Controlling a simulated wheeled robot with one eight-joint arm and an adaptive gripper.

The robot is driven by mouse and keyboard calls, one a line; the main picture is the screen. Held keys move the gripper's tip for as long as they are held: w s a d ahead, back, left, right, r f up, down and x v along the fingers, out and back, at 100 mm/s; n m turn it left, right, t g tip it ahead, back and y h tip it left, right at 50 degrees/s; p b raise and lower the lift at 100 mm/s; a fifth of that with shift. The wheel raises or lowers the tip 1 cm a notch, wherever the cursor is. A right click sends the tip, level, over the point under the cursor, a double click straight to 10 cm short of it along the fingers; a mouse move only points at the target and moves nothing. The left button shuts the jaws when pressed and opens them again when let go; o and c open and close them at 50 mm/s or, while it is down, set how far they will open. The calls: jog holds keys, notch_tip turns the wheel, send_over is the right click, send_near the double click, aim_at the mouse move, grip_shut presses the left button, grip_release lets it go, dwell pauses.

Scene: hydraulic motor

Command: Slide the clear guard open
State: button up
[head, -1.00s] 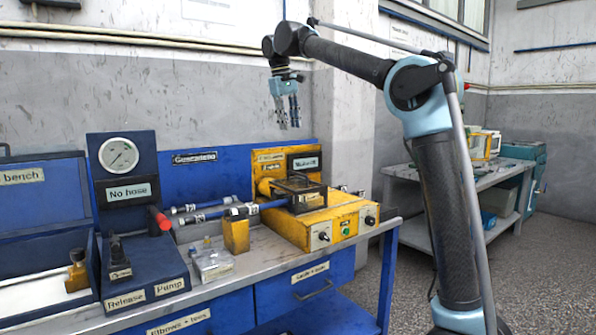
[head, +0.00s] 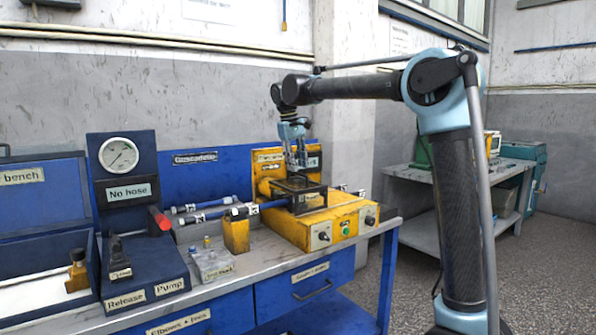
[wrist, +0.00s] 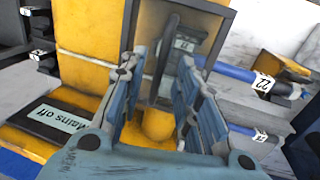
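The clear guard (head: 312,190) is a dark-framed see-through panel on top of the yellow machine (head: 330,217). In the wrist view the guard (wrist: 221,37) fills the top middle, with yellow parts showing through it. A dark upright bar (wrist: 166,58), which looks like its handle, stands up from it. My gripper (head: 296,163) points down just above the guard. In the wrist view my gripper (wrist: 162,62) is open, with its blue fingers on either side of the bar and gaps showing. I cannot tell whether either finger touches it.
Blue hoses (head: 205,216) with white tags run left of the machine, past a yellow block (head: 236,236). A plate labelled "Mains off" (wrist: 48,117) lies at lower left in the wrist view. A pressure gauge (head: 119,154) stands further left.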

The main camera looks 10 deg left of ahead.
jog(key=shift+w+d+f, duration=0.15)
jog(key=shift+f, duration=1.05)
jog(key=shift+c, duration=0.2)
grip_shut()
jog(key=shift+w, duration=0.1)
